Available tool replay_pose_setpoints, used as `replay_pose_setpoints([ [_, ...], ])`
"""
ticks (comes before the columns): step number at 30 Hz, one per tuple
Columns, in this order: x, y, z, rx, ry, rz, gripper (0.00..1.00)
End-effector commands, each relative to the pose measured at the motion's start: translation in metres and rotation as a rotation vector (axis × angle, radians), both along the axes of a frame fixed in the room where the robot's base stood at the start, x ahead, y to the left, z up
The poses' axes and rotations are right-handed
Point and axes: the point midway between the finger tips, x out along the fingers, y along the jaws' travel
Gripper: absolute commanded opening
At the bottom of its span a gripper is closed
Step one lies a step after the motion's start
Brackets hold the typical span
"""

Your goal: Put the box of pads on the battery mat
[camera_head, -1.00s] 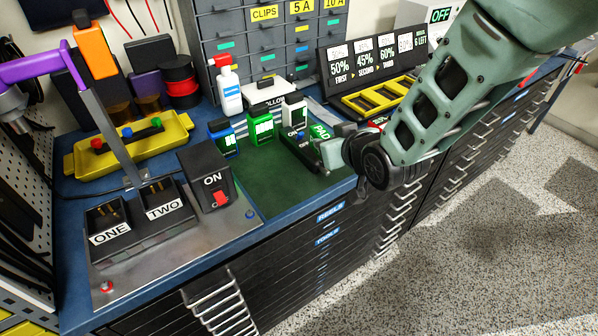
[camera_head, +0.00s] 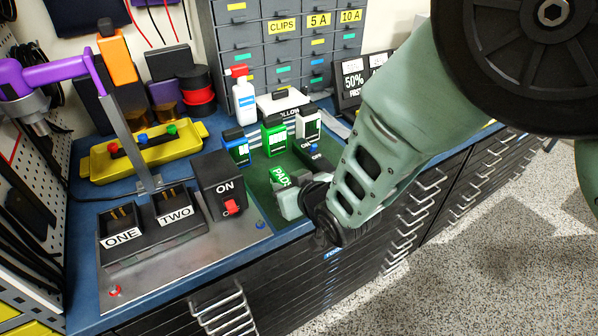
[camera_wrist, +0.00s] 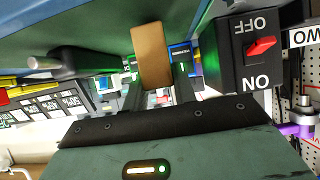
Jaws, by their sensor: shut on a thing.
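The box of pads (camera_head: 281,177) shows a green face with white "PADS" lettering in the head view. My gripper (camera_head: 292,199) is shut on it, at the front edge of the bench. In the wrist view a plain brown block (camera_wrist: 150,52), seemingly the box's end, sits between the dark fingers. The green battery mat (camera_head: 258,182) lies on the blue bench, and the box appears over its front part. I cannot tell whether the box touches the mat. My gripper and arm hide the mat's right front part.
Blue (camera_head: 237,149), green (camera_head: 274,138) and white (camera_head: 308,126) batteries stand at the mat's back. A black ON/OFF switch box (camera_head: 217,183) stands close left, beside chargers ONE and TWO. A white bottle (camera_head: 244,101) and drawer cabinet (camera_head: 285,55) are behind.

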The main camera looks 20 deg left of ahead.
Motion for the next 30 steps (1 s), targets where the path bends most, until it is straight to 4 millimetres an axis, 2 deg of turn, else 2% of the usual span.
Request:
replay_pose_setpoints([
  [4,0.0001,0.0004,-0.0117,0.002,-0.001,0.0,0.03],
  [14,0.0004,0.0,-0.0155,0.002,-0.001,0.0,0.03],
  [15,0.0004,0.0,-0.0151,0.002,-0.001,0.0,0.32],
  [17,0.0004,0.0,-0.0145,0.002,-0.001,0.0,0.49],
  [27,0.0003,0.0001,-0.0116,0.002,-0.001,0.0,0.49],
  [30,-0.0047,-0.0061,-0.0086,0.001,0.0,0.0,0.49],
])
